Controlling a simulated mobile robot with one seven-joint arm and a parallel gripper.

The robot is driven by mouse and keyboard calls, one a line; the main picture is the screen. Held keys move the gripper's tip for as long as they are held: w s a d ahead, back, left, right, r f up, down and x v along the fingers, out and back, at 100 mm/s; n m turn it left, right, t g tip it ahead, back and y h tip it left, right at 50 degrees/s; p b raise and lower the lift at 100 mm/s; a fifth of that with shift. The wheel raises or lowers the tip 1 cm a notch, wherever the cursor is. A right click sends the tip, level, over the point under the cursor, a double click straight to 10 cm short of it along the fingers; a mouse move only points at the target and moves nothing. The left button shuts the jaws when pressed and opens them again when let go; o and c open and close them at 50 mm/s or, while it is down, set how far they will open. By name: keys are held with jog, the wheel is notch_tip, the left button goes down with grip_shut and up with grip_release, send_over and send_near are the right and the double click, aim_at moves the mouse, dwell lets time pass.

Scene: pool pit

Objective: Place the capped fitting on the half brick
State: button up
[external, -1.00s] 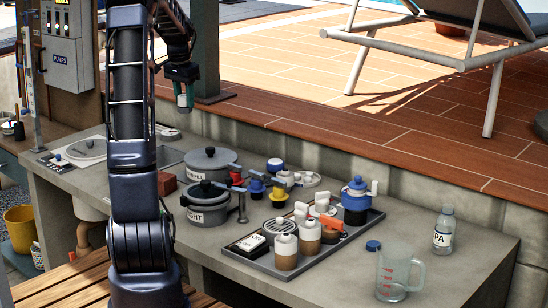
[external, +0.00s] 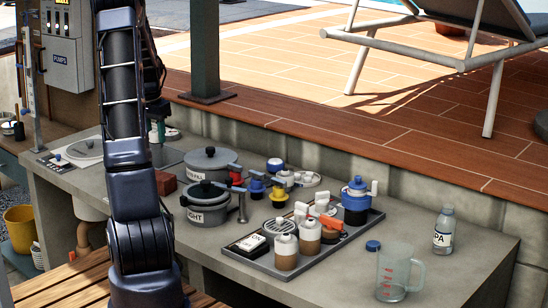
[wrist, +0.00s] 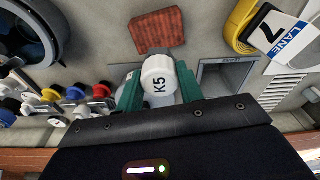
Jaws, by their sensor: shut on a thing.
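My gripper (wrist: 158,88) has green fingers shut on the capped fitting (wrist: 160,78), whose white cap reads K5 in the wrist view. The fitting is held above the bench. The half brick (wrist: 158,30) is a rough red block lying ahead of the held fitting, apart from it in that view. In the external view the half brick (external: 166,183) sits on the bench left of the pots, partly hidden by my arm. My gripper (external: 157,134) shows there behind my arm, beyond the brick; the fitting is mostly hidden.
A lidded grey pot (external: 210,160) stands close to the brick's right. In the wrist view, a square grey recess (wrist: 225,78) lies right of the fitting, a LANE 7 sign (wrist: 285,35) at upper right, and several coloured-cap valves (wrist: 60,100) at left.

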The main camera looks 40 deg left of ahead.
aim_at(153, 133)
jog(key=shift+f, duration=4.4)
jog(key=shift+f, duration=0.1)
jog(key=o, duration=1.1)
jog(key=r, duration=0.4)
jog(key=s+r, duration=0.1)
jog(key=r, duration=0.7)
jog(key=shift+s+d, duration=0.15)
jog(key=shift+s, duration=0.05)
jog(key=shift+r, duration=0.1)
